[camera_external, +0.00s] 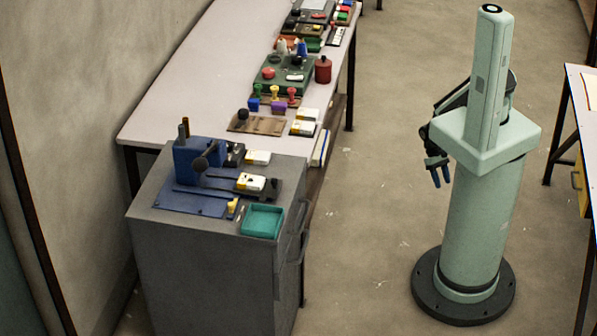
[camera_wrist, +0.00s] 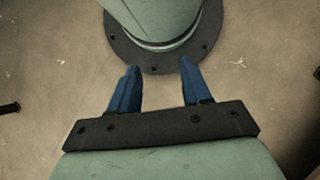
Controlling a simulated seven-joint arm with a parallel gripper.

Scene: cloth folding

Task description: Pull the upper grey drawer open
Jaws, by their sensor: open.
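The grey cabinet (camera_external: 205,275) stands at the left in the external view. Its drawer front faces right and shows only at a steep angle. A dark upper handle (camera_external: 303,213) juts from that side near the top, with another handle below it. The upper drawer looks shut, though the angle makes this hard to tell. My gripper (camera_external: 440,174) has blue fingers, hangs beside my base, well to the right of the cabinet, and touches nothing. In the wrist view my gripper (camera_wrist: 160,68) is open and empty above the floor. The cabinet is not in the wrist view.
A teal tray (camera_external: 262,221) and a blue device (camera_external: 199,158) sit on the cabinet top. A long table (camera_external: 190,90) with several small items adjoins it behind. Another table (camera_external: 588,95) stands at the right edge. The floor (camera_external: 370,220) between cabinet and base is clear.

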